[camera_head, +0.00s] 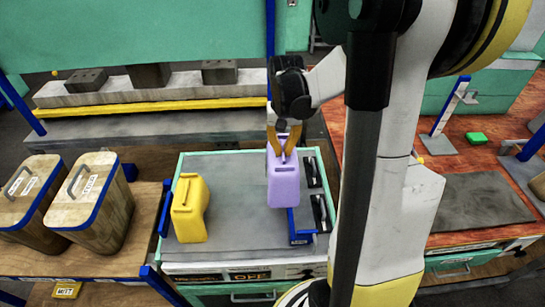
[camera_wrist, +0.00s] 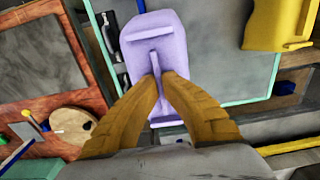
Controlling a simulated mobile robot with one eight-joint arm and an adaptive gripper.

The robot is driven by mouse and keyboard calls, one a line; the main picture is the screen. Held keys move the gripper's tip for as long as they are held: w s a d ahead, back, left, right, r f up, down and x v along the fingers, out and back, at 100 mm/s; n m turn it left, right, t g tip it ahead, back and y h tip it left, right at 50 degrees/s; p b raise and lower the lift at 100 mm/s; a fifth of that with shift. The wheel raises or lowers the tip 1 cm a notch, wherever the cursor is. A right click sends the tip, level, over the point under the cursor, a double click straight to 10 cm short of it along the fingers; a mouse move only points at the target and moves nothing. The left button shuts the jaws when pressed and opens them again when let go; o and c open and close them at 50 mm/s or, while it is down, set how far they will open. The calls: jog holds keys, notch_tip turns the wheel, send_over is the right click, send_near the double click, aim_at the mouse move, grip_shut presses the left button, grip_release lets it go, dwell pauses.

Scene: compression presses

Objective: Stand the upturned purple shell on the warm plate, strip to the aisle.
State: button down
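The purple shell (camera_head: 283,182) is upright over the right part of the grey cart top (camera_head: 240,167); I cannot tell whether its base touches. A yellow shell (camera_head: 188,208) stands on the cart top to the left. I cannot tell which surface is the warm plate.
Two handled wooden bins (camera_head: 98,205) stand left. A dark flat plate (camera_head: 480,200) lies on the red bench right. A press (camera_head: 150,90) stands behind. My arm hides part of the right side.

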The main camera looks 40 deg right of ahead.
jog(key=shift+r+p, duration=0.7)
jog(key=shift+p, duration=0.4)
jog(key=shift+a+r+p, duration=0.4)
jog(key=shift+p, duration=0.7)
jog(key=shift+r+p, duration=1.25)
jog(key=shift+r, duration=0.5)
